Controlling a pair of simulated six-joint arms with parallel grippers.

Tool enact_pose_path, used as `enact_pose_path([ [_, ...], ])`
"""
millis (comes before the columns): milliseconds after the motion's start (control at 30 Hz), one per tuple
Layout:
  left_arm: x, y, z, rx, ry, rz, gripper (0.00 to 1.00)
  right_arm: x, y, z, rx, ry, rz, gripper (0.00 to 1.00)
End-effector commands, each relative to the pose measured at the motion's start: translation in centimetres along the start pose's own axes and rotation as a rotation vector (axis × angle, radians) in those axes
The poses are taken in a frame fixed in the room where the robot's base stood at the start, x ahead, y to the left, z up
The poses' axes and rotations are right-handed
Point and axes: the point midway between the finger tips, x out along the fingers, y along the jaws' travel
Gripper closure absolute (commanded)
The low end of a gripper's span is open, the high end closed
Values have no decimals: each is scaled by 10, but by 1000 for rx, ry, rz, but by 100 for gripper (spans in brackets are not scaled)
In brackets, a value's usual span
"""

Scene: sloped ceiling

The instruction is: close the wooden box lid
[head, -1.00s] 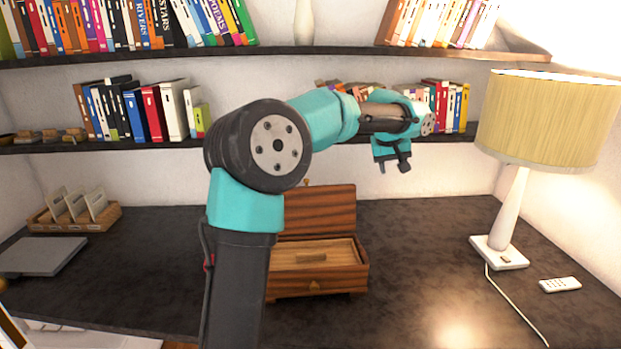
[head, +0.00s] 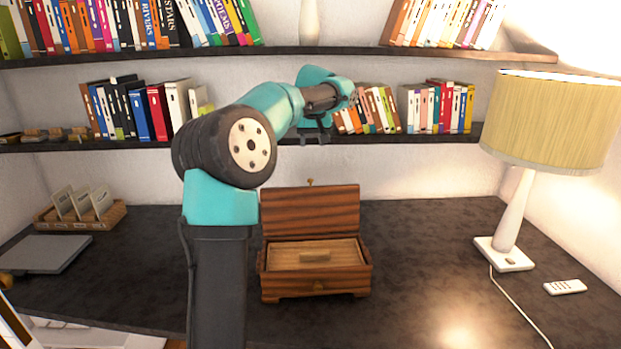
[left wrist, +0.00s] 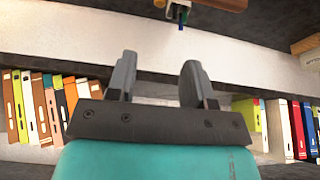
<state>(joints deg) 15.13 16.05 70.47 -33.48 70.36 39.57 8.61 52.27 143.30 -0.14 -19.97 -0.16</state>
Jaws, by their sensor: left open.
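The wooden box (head: 316,281) stands on the dark desk, right of my arm's upright link. Its striped brown lid (head: 310,212) is raised at the back, standing up behind the box. A lighter inner panel with a small block (head: 315,257) shows inside the box. My left gripper (head: 314,140) is above and behind the lid, in front of the lower shelf, apart from the box. In the left wrist view its two fingers (left wrist: 157,80) are spread with nothing between them. The box is not in the left wrist view. My right gripper is in neither view.
A lamp (head: 505,240) and a white remote (head: 565,287) are at the right. A card holder (head: 80,215) and a grey flat device (head: 45,253) are at the left. Shelves of books (head: 440,107) line the wall.

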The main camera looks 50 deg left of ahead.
Motion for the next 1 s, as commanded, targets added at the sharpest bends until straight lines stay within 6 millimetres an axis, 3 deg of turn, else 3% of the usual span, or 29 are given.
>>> enact_pose_path([
  [1000, 157, 0, 1, 1, -2, 0, 52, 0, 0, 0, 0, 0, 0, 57],
])
